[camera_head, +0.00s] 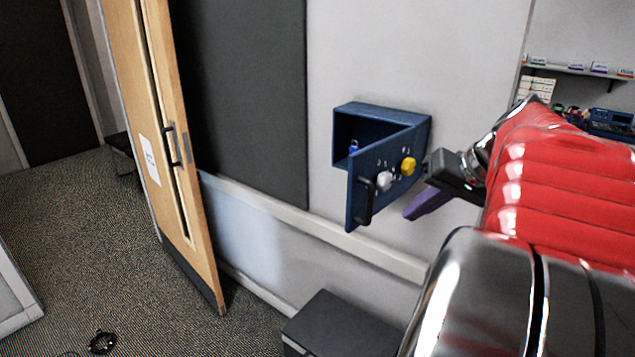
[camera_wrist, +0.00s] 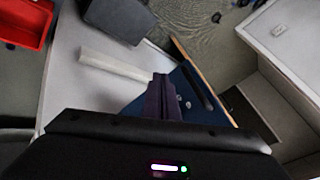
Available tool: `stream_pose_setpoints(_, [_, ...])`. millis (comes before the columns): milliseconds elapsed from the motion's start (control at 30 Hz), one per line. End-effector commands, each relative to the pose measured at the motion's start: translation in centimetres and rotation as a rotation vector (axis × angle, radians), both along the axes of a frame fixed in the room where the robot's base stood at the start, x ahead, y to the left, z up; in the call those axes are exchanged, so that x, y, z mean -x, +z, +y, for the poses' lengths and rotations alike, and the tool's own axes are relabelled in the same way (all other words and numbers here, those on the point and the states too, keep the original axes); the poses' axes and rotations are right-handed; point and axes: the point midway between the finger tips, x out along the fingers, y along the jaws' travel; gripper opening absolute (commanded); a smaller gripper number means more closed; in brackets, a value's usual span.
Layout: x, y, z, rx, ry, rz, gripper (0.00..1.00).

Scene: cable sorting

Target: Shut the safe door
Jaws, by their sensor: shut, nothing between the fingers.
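The dark blue safe (camera_head: 381,110) is fixed to the wall in the head view. Its door (camera_head: 391,191) stands open, swung out from the right side, and the inside shows on the left with a small blue item (camera_head: 353,146). The door bears a yellow knob (camera_head: 408,166), a white knob (camera_head: 384,181) and a black handle (camera_head: 364,201). My gripper (camera_head: 409,214), with purple fingers, is shut and empty just right of the door; contact cannot be told. In the wrist view the shut fingers (camera_wrist: 160,78) overlap the blue door (camera_wrist: 215,115).
A wooden door (camera_head: 180,150) stands left of the safe, beside a dark wall panel (camera_head: 250,90). A dark box (camera_head: 345,322) stands below the safe. A shelf (camera_head: 585,72) with small items is at the upper right. The floor at left is mostly clear.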

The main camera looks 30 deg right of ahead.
Motion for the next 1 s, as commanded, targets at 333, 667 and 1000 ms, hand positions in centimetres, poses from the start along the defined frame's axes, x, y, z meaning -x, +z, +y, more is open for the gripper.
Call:
stream_pose_setpoints(333, [-3.2,-3.1,1.3,0.001,0.004,0.001,0.0])
stream_pose_setpoints(667, [-4.8,-3.1,3.1,0.001,0.0,0.001,0.0])
stream_pose_setpoints(1000, [-4.9,-3.1,3.2,0.001,-0.002,0.0,0.0])
